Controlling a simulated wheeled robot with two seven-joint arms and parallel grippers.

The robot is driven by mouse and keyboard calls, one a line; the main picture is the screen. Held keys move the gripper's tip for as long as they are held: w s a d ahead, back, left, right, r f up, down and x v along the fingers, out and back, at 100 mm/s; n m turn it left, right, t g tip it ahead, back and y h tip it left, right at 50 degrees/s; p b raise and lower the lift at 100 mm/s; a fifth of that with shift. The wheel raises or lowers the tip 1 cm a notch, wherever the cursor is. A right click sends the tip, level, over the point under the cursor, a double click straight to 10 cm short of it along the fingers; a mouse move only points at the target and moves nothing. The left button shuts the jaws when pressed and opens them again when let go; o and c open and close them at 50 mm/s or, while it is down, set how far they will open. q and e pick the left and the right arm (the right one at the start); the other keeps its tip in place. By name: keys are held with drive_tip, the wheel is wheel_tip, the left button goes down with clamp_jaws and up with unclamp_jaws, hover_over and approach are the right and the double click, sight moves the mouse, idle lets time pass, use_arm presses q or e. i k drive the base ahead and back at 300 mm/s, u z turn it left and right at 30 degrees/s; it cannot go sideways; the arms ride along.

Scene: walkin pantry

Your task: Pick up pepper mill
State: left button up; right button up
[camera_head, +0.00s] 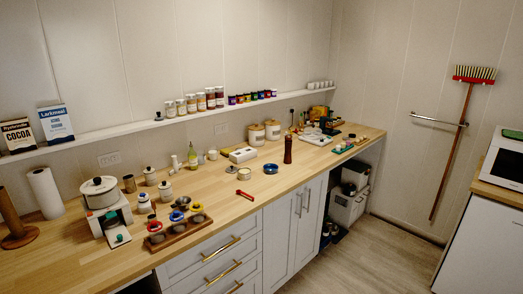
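The pepper mill (288,149) looks like the tall, slim, dark red-brown piece standing upright on the wooden counter, right of the middle. It stands apart from its neighbours, with a blue round tin (271,169) to its left and slightly nearer the front. Neither of my grippers shows in the head view.
The wooden counter (270,195) has bare room in front of the mill. A red-handled tool (244,195) lies near the front edge. White canisters (256,135) stand behind. Jars line a wall shelf (140,125). Floor (370,255) is clear at right; a broom (452,150) hangs there.

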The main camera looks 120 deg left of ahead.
sight(288, 156)
drive_tip(key=u, duration=2.85)
drive_tip(key=i, duration=3.5)
drive_tip(key=u, duration=2.95)
